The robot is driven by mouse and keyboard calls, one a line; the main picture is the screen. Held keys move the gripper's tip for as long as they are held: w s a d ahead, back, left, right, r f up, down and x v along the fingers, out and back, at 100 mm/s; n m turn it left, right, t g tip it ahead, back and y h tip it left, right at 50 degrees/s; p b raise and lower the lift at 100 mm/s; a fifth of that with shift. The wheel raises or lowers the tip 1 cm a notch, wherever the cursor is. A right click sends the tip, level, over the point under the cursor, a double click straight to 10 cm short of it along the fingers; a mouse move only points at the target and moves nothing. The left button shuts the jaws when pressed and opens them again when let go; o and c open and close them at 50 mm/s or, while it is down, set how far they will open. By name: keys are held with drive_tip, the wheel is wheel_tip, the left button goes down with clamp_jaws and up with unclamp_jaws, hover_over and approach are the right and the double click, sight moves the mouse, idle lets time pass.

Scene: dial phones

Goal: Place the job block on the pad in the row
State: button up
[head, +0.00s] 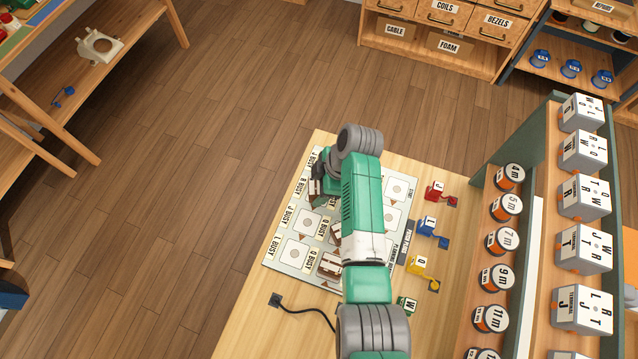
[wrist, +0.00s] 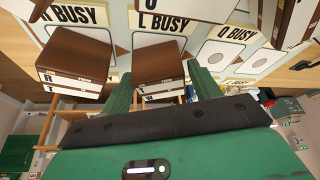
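Brown-topped job blocks with lettered white sides stand on the planning board (head: 285,262). My gripper (head: 316,186) is low over the board's far left part in the head view, partly hidden by my arm. In the wrist view its two green fingers (wrist: 160,82) stand apart, one on each side of a brown block (wrist: 158,62) by the L BUSY label (wrist: 163,22). I cannot tell whether they press on it. A second brown block (wrist: 75,52) stands just left of it. Another block (head: 331,264) sits at the board's near side.
Bare pads with circles show beside the Q BUSY label (wrist: 238,34). Coloured lettered pieces, such as a red one (head: 436,191) and a blue one (head: 428,226), lie right of the board. A rack of lettered cubes (head: 584,200) and round meter-marked pieces stands at the right.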

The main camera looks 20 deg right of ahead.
drive_tip(key=shift+o, duration=0.4)
drive_tip(key=shift+r, duration=0.3)
drive_tip(key=p+v, duration=0.2)
drive_tip(key=v, duration=1)
drive_tip(key=shift+p, duration=0.4)
drive_tip(key=shift+d+f, duration=0.1)
